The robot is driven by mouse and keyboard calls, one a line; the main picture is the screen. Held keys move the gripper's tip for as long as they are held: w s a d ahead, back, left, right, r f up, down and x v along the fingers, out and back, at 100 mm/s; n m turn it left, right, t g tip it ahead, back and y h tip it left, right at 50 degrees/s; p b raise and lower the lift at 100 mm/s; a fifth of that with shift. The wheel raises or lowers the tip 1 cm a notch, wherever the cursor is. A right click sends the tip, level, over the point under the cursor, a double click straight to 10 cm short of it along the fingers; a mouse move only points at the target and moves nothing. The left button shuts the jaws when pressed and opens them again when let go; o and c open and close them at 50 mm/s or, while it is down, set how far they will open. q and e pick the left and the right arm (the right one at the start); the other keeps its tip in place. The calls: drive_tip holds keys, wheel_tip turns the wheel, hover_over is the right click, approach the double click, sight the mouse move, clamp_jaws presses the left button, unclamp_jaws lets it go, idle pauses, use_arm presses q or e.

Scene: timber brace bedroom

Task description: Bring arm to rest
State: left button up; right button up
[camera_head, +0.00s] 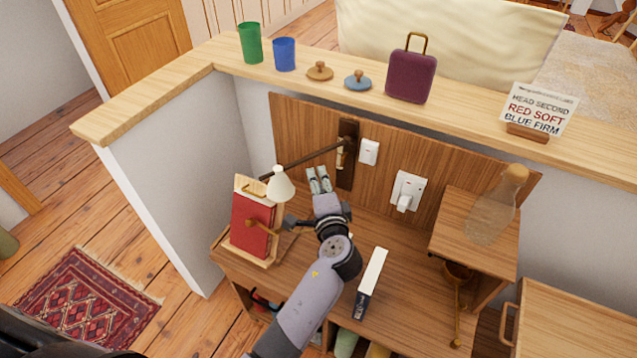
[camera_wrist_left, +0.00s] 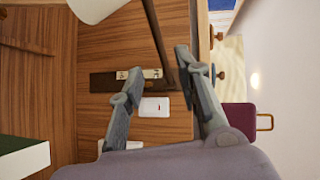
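My left gripper (camera_head: 319,174) is over the wooden desk (camera_head: 398,297), in front of the wood back panel. In the left wrist view the left gripper (camera_wrist_left: 158,64) has its two fingers spread apart with nothing between them. Beyond the fingers are the dark wall plate (camera_wrist_left: 116,82) and a white switch (camera_wrist_left: 154,107). The lamp's thin arm (camera_wrist_left: 158,38) passes behind the fingers in that view. In the head view my left arm reaches up from the bottom edge, covering part of the desk. My right gripper is in neither view.
A white lamp (camera_head: 280,186) and a red book on a stand (camera_head: 252,222) are close left of the gripper. A glass bottle (camera_head: 494,207) stands on the raised shelf. Cups and a purple case (camera_head: 411,77) line the ledge.

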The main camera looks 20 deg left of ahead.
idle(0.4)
use_arm(q)
drive_tip(key=s+a+f+n+g+h, duration=0.1)
drive_tip(key=s+a+f+n+g, duration=0.25)
drive_tip(key=s, duration=0.35)
drive_tip(key=s+a+f+n+g+h, duration=0.1)
drive_tip(key=s+a+f+n+g, duration=0.3)
drive_tip(key=s, duration=0.3)
drive_tip(key=s+d+n+g+h, duration=0.1)
drive_tip(key=s+d+g+h, duration=0.15)
drive_tip(key=s, duration=0.65)
drive_tip(key=s+d+n+g+h, duration=0.1)
drive_tip(key=s+d+h, duration=0.15)
drive_tip(key=s, duration=0.75)
wheel_tip(320, 180, down, 29)
drive_tip(key=s+g, duration=0.1)
drive_tip(key=s+a+f, duration=0.2)
drive_tip(key=s+f, duration=0.5)
drive_tip(key=s, duration=0.1)
drive_tip(key=s+a+f+g, duration=0.1)
drive_tip(key=s+f, duration=0.7)
drive_tip(key=shift+s+a+h+b, duration=0.2)
drive_tip(key=shift+a+h+b, duration=0.1)
drive_tip(key=shift+a+b, duration=0.05)
